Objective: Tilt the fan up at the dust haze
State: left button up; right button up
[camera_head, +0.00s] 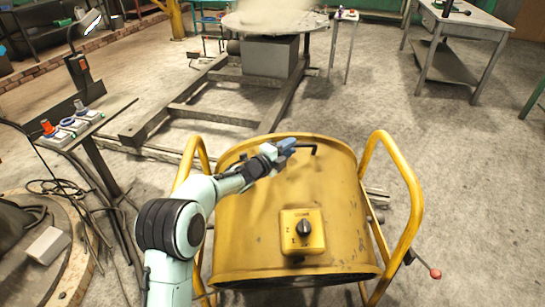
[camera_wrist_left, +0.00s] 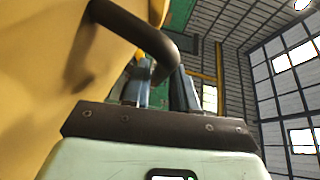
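The fan (camera_head: 330,195) is a large yellow drum in a yellow tube frame, with a dial box on its near face. A black handle (camera_head: 308,147) stands at its top and shows large and bent in the left wrist view (camera_wrist_left: 150,35). My left gripper (camera_head: 288,146) is at this handle; in the wrist view (camera_wrist_left: 157,92) its fingers stand apart with a gap between them. The handle's bent end overlaps that gap; I cannot tell whether it touches a finger. The pale dust haze (camera_head: 270,12) hangs over a round table beyond the fan. My right gripper is not in view.
The round table (camera_head: 248,26) stands on a grey block and a steel floor frame (camera_head: 215,115). A stand with switches (camera_head: 72,122) is at the left, with cables below. A grey workbench (camera_head: 465,22) is at the back right. The floor right of the fan is mostly clear.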

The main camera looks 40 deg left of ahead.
pick_arm(q)
jog(key=s, duration=0.7)
jog(key=s+p, duration=0.1)
jog(key=s, duration=0.3)
jog(key=shift+s+d+r, duration=0.25)
jog(key=shift+s+r, duration=0.05)
jog(key=shift+r, duration=0.1)
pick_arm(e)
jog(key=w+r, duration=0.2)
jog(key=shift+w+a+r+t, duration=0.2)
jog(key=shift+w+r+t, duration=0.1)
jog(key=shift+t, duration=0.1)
